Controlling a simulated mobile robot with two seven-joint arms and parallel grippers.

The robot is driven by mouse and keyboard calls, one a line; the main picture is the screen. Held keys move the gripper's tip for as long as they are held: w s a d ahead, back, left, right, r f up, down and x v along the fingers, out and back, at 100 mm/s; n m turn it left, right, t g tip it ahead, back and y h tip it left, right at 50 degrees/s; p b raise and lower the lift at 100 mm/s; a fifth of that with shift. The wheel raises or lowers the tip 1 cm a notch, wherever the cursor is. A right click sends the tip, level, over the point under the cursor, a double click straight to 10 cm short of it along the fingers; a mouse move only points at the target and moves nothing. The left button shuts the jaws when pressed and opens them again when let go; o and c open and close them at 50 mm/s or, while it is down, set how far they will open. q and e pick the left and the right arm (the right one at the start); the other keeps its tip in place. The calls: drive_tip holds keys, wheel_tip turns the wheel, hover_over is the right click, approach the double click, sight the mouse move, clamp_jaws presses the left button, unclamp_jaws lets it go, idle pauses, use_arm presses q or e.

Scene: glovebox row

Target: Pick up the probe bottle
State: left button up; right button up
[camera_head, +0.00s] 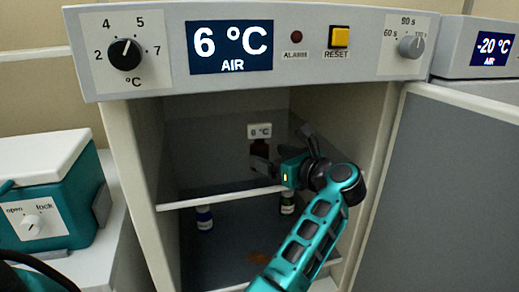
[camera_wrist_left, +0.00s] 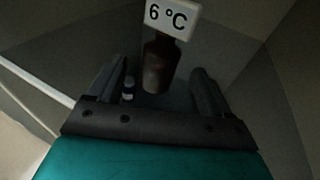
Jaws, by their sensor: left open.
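The probe bottle (camera_head: 260,147) is dark brown and stands on the upper shelf inside the open cabinet. A white "6 °C" tag (camera_head: 259,131) shows at its top. My left gripper (camera_head: 284,152) is open inside the cabinet, in front of the bottle and a little to its right in the head view. One finger overlaps the bottle's lower part there. In the left wrist view the bottle (camera_wrist_left: 158,65) is ahead, between the two open fingers (camera_wrist_left: 157,88). I see no finger closed on it. My right gripper is not in view.
The shelf has a white front edge (camera_head: 225,199). The grey door (camera_head: 460,190) is open at the right. A teal box (camera_head: 45,200) stands left outside the cabinet.

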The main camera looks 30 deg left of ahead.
sight(266, 153)
use_arm(q)
drive_tip(key=p+x, duration=0.1)
drive_tip(key=x, duration=0.4)
drive_tip(key=shift+a+r, duration=0.15)
drive_tip(key=c, duration=1.1)
